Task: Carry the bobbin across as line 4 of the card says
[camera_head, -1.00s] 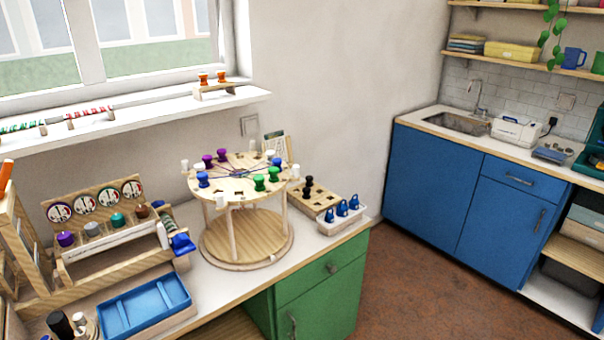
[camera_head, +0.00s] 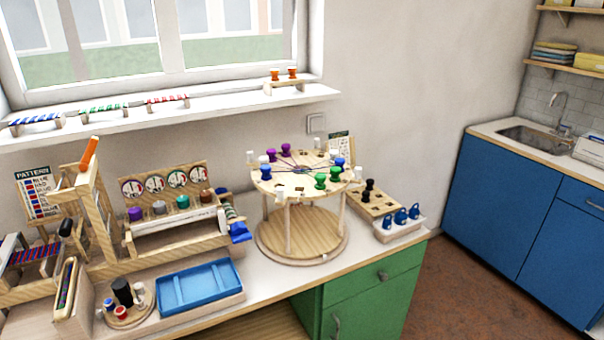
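A round wooden braiding stand (camera_head: 300,243) stands on the counter, with dark threads crossing its top disc. Around the disc sit two purple bobbins, one of them at the back (camera_head: 286,149), two green bobbins at the front right, one of them here (camera_head: 320,181), a blue bobbin (camera_head: 266,171) at the left and another blue bobbin (camera_head: 339,163) at the right. White pieces stand near the rim. A small card (camera_head: 340,146) stands behind the stand, partly hidden; its lines are too small to read. A larger PATTERN card (camera_head: 39,193) stands at far left. Neither gripper is in view.
A holed board (camera_head: 372,204) with black bobbins and a white tray (camera_head: 402,230) with blue pieces stand right of the stand. Left are a blue tray (camera_head: 200,286), a bobbin rack (camera_head: 172,243) and a wooden loom (camera_head: 92,215). The counter's front edge is clear before the stand.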

